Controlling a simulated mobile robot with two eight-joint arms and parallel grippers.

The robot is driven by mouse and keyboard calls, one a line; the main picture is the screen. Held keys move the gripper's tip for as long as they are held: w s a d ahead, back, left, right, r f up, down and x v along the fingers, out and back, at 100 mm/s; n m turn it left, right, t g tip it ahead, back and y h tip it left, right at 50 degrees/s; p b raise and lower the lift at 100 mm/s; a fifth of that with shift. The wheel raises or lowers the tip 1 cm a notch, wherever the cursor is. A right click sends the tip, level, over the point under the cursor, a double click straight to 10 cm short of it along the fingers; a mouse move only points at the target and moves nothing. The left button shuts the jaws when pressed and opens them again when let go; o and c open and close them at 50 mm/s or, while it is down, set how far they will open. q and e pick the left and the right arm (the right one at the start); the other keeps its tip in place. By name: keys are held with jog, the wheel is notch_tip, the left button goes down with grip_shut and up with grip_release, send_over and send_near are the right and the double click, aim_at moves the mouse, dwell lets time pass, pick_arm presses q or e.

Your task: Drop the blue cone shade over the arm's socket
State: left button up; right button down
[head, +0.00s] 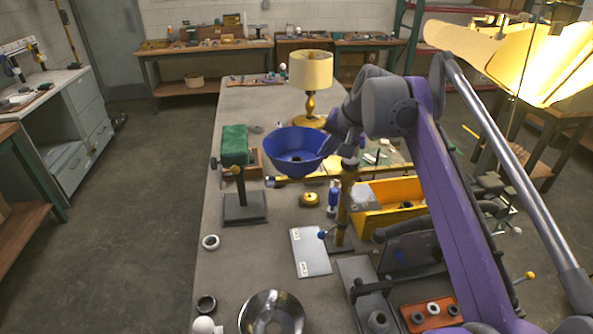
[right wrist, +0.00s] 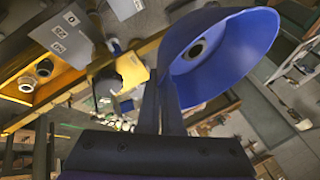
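The blue cone shade (head: 292,146) is in the air above the bench, its wide mouth facing up and toward the head camera. My right gripper (head: 345,143) is at the shade's right side, shut on its rim. In the right wrist view, the shade (right wrist: 235,55) shows its inside and a small round hole, beside the close-set fingers (right wrist: 165,100). Below the shade, a yellow arm (head: 305,177) with a dark end (head: 270,182), possibly the socket, runs sideways near an upright yellow post (head: 342,210). The shade is apart from that dark end. My left gripper is not in view.
A lamp with a cream shade (head: 311,70) stands behind. A yellow bin (head: 385,218), a grey card (head: 310,252) and a dark bowl (head: 271,314) lie nearer.

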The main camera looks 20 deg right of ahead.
jog(key=shift+f, duration=1.15)
dwell(1.9)
jog(key=c, duration=1)
grip_release()
jog(key=a+v, duration=0.1)
jog(key=v, duration=1)
jog(key=s+a+f+n, duration=0.2)
jog(key=s+a+f, duration=0.3)
jog(key=f, duration=0.6)
jog(key=s+a+f+n, duration=0.3)
jog(key=s+a+f, duration=0.2)
jog(key=s+f, duration=0.3)
jog(key=s+a+f+n+g+h, duration=0.1)
jog(key=s+a+f+n, duration=0.2)
jog(key=f, duration=1.2)
jog(key=s+a, duration=0.2)
jog(key=s, duration=0.2)
jog(key=shift+p, duration=0.3)
